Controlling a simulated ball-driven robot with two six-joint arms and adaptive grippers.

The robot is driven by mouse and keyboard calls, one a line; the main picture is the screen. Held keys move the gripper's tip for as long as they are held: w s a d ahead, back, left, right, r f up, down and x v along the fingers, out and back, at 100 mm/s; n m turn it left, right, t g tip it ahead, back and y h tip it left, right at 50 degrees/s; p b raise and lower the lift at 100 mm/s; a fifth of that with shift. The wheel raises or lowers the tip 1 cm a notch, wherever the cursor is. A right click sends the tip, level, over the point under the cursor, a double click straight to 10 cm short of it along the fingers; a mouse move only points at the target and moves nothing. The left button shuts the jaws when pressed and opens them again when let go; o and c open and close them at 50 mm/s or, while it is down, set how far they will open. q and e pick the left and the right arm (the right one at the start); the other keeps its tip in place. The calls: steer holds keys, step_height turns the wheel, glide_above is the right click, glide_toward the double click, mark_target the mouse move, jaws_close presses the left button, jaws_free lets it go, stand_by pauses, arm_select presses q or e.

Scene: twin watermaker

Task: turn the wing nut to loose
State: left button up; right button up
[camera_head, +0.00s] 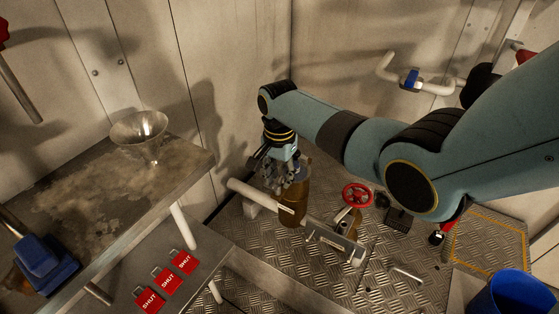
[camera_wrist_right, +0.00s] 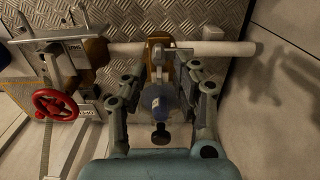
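My right gripper (camera_head: 287,177) points down over the top of a brown upright housing (camera_head: 294,208) on the pipe run. The gripper hides the housing's top in the head view. In the right wrist view, the gripper (camera_wrist_right: 161,88) is open, with its fingers apart on either side of a narrow fitting (camera_wrist_right: 158,56) in front of the brown housing. A blue piece and a black knob also show between the fingers. I cannot tell clearly which part is the wing nut or whether a finger touches it. My left gripper is not in view.
A red handwheel (camera_head: 357,195) stands right of the housing, above a pale pipe (camera_head: 333,241). A metal bench (camera_head: 80,205) carries a funnel (camera_head: 140,130). Red SHUT tags (camera_head: 168,282) lie at lower left. A blue bucket (camera_head: 515,293) stands at lower right.

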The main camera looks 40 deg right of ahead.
step_height(320, 180, up, 11)
stand_by(0.3)
stand_by(0.4)
steer(key=s+f+n, duration=0.4)
steer(key=s+f, duration=0.8)
steer(key=s, duration=0.4)
steer(key=s+f+n, duration=0.5)
steer(key=s+f, duration=0.7)
steer(key=s, duration=0.4)
steer(key=s+f+n, duration=0.4)
steer(key=s+f, duration=0.9)
steer(key=s, duration=0.3)
steer(key=shift+a+n+t+h, duration=0.25)
steer(key=shift+n+t+h, duration=0.15)
